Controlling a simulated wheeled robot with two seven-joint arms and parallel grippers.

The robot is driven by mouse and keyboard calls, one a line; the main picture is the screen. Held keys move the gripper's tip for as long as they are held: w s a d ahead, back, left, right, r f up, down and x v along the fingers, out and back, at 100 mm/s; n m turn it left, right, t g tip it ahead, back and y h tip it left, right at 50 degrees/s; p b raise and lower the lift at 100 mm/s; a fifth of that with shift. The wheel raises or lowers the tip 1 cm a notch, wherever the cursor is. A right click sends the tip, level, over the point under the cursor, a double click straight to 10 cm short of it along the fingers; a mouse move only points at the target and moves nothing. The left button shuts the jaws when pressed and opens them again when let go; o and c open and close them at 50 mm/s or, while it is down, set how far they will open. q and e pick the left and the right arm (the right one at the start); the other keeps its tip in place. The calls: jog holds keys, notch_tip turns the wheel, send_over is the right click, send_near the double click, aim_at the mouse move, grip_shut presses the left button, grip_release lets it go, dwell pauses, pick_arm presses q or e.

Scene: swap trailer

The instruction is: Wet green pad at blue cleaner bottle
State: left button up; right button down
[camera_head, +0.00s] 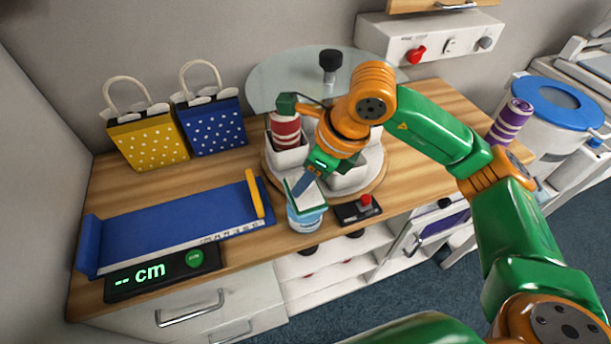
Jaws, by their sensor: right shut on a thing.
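The blue cleaner bottle (306,222) stands near the front edge of the wooden counter, with a pale label on its side. The green pad (311,208), with a white layer showing, is at the top of the bottle and hides its upper end. My right gripper (303,186) reaches down from the upper right and is shut on the green pad. The pad looks to be on the bottle's top, but I cannot tell whether it is pressed down. My left gripper is not in view.
A round carousel (373,182) with white bins and a red-striped cup (285,130) stands right behind the bottle. A black box with a red button (358,210) is close on the right. A blue measuring tray (170,222) lies left. Two gift bags stand behind it.

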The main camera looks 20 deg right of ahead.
dwell(0.4)
notch_tip(320, 180, up, 7)
jog(key=p, duration=0.5)
jog(key=shift+f, duration=0.1)
dwell(0.4)
